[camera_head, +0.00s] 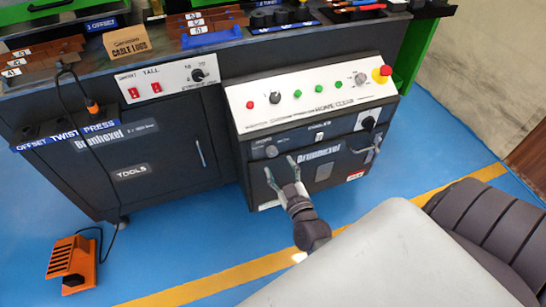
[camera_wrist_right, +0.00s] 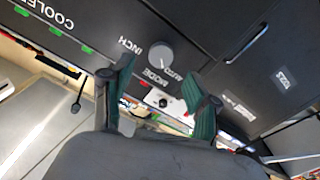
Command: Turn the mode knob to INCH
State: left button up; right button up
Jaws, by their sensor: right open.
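The mode knob (camera_wrist_right: 160,53) is a round grey knob on the dark panel, with INCH, MODE and AUTO printed around it in the right wrist view. A faint mark on it seems to face the AUTO side, but this is hard to tell. The knob also shows in the head view (camera_head: 271,151), at the upper left of the dark front panel. My right gripper (camera_head: 278,163) is open and empty just in front of the panel. In the right wrist view its two fingers (camera_wrist_right: 156,72) are spread apart; the knob lies beyond the tips, not between them. My left gripper is out of view.
The sloped white panel (camera_head: 310,95) above carries buttons, a black knob (camera_head: 275,98) and a red emergency stop (camera_head: 382,74). An orange foot pedal (camera_head: 72,262) stands on the blue floor.

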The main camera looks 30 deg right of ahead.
aim_at(273, 154)
jog(key=shift+b+x, duration=0.4)
jog(key=shift+x, duration=2.4)
jog(key=shift+a, duration=0.1)
grip_shut()
